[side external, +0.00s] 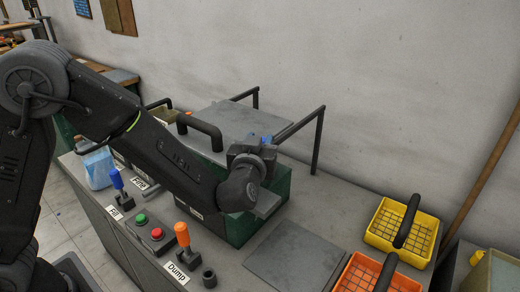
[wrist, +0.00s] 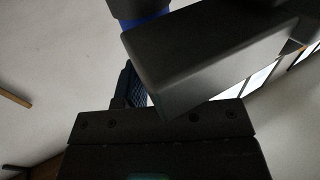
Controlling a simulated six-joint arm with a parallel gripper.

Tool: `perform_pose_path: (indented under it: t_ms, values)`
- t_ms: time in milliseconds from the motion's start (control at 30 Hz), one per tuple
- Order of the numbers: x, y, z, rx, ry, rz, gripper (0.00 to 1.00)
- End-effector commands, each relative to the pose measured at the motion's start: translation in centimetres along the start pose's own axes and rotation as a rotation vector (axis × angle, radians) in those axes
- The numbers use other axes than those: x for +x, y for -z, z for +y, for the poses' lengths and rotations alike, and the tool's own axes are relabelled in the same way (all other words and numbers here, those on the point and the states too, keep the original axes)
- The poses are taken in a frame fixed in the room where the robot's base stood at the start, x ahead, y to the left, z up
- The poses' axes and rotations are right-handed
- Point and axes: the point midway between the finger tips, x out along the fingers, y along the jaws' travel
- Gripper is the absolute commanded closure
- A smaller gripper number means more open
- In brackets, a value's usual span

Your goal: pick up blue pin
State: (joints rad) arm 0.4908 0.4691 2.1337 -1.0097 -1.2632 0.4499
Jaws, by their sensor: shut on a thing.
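The blue pin (side external: 267,140) shows as a small blue piece at the tip of my gripper (side external: 256,148) in the side view, beside the grey top of the green machine. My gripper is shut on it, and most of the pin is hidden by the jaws. In the wrist view, a blue part (wrist: 153,21) shows at the top between dark gripper parts. A second blue item, a blue-handled lever (side external: 116,179), stands on the bench at the left, apart from my gripper.
The green machine (side external: 278,188) has a black frame (side external: 318,140) and a handle (side external: 200,128). An orange-handled lever (side external: 182,235) and a button box (side external: 150,232) stand in front. A yellow basket (side external: 380,238) and an orange basket (side external: 350,278) are at the right.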

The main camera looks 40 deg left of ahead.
Motion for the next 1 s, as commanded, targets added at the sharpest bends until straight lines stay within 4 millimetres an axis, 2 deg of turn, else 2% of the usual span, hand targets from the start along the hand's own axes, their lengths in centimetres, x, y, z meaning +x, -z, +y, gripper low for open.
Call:
perform_pose_path:
  t_ms: [167, 400, 600, 733, 1000]
  values:
    - [0.0, 1.7, 0.0, -0.005, -0.001, 0.003, 0.93]
    - [0.0, 6.5, 0.0, -0.007, 0.0, 0.003, 0.93]
    - [0.0, 9.3, 0.0, -0.004, 0.0, 0.001, 0.93]
    - [0.0, 10.0, 0.0, -0.002, 0.0, 0.001, 0.93]
    - [0.0, 10.0, 0.0, -0.001, 0.0, 0.001, 0.93]
